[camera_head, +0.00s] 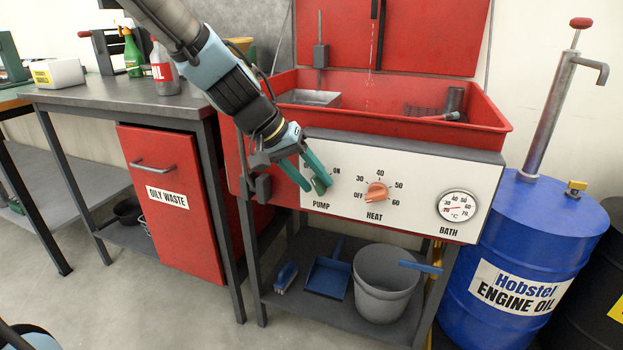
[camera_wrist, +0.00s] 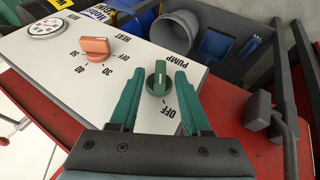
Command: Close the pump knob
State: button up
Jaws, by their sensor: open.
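The pump knob is a green dial with a raised ridge, set on the white control panel above the PUMP label. It shows in the wrist view (camera_wrist: 159,80), with the ridge running roughly up and down and the OFF mark below it. In the head view the knob (camera_head: 319,186) is partly hidden by my fingers, with ON to its upper right. My gripper (camera_head: 316,180) is open, its green fingers reaching down at the panel. In the wrist view the fingers (camera_wrist: 158,78) stand on either side of the knob; I cannot tell whether they touch it.
The orange heat knob (camera_head: 376,193) and round bath gauge (camera_head: 457,207) sit to the right on the panel (camera_head: 420,215). The red wash basin (camera_head: 400,122) rises behind, with a thin stream falling into it. A blue oil drum (camera_head: 530,240) stands at right.

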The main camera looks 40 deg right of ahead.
jog(key=shift+c, duration=0.3)
grip_shut()
dwell(0.3)
jog(key=shift+w+a+f+g+h+b, duration=0.15)
jog(key=shift+w+f+g+h+b, duration=0.2)
jog(key=shift+b, duration=0.6)
jog(key=shift+n+g+h+b, duration=0.4)
jog(key=shift+g+h+b, duration=0.35)
jog(key=shift+g, duration=0.2)
jog(key=shift+s+r, duration=0.1)
jog(key=shift+o, duration=0.3)
grip_release()
jog(key=shift+r, duration=0.1)
